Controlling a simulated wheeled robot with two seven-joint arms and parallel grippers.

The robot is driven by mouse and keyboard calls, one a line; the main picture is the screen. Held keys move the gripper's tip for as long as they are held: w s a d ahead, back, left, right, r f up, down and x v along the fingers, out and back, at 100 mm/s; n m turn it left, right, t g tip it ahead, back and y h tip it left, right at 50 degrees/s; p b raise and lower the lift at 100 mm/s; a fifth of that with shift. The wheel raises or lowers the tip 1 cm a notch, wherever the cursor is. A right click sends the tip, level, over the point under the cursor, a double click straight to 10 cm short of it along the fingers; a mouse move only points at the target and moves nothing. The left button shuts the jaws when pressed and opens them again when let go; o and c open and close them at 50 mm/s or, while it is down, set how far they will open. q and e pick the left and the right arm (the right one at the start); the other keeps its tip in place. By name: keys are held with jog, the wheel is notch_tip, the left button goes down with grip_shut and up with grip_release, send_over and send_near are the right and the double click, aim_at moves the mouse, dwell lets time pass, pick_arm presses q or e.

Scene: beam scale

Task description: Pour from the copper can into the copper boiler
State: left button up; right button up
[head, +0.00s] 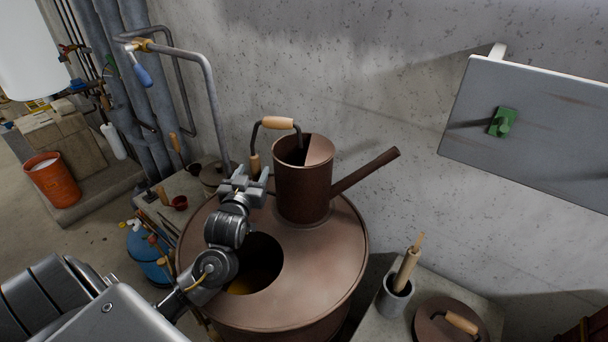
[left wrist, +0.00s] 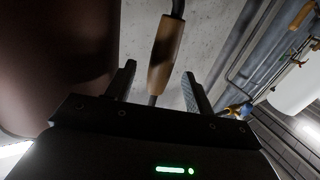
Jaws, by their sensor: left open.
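The copper can (head: 302,190) stands upright on the top of the copper boiler (head: 320,262), its spout (head: 366,172) pointing right. It has a wooden grip (head: 278,123) on its top handle and a second wooden grip (head: 254,163) at its left side. The boiler has a round dark opening (head: 262,262) in its top, left of and nearer than the can. My left gripper (head: 252,180) is open at the side grip. In the left wrist view the wooden grip (left wrist: 166,55) lies between the spread fingers, with a gap on each side. My right gripper is not in view.
A grey pot with a wooden-handled tool (head: 395,296) and a round lid (head: 447,322) stand at the lower right. A grey board (head: 530,130) juts from the wall. A bent pipe (head: 208,90) rises behind the boiler. An orange bucket (head: 52,180) is far left.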

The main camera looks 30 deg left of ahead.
pick_arm(q)
jog(key=shift+w+a+r+p, duration=0.1)
jog(key=shift+w+r+p, duration=0.1)
jog(key=shift+w+p, duration=0.1)
jog(key=p+x, duration=0.2)
jog(key=x, duration=0.1)
jog(key=shift+w+a+f, duration=0.1)
jog(key=shift+w+f, duration=0.05)
jog(key=shift+w, duration=0.05)
jog(key=shift+w+a+f, duration=0.15)
jog(key=shift+w+a, duration=0.1)
jog(key=shift+w, duration=0.25)
jog(key=shift+c, duration=0.5)
grip_shut()
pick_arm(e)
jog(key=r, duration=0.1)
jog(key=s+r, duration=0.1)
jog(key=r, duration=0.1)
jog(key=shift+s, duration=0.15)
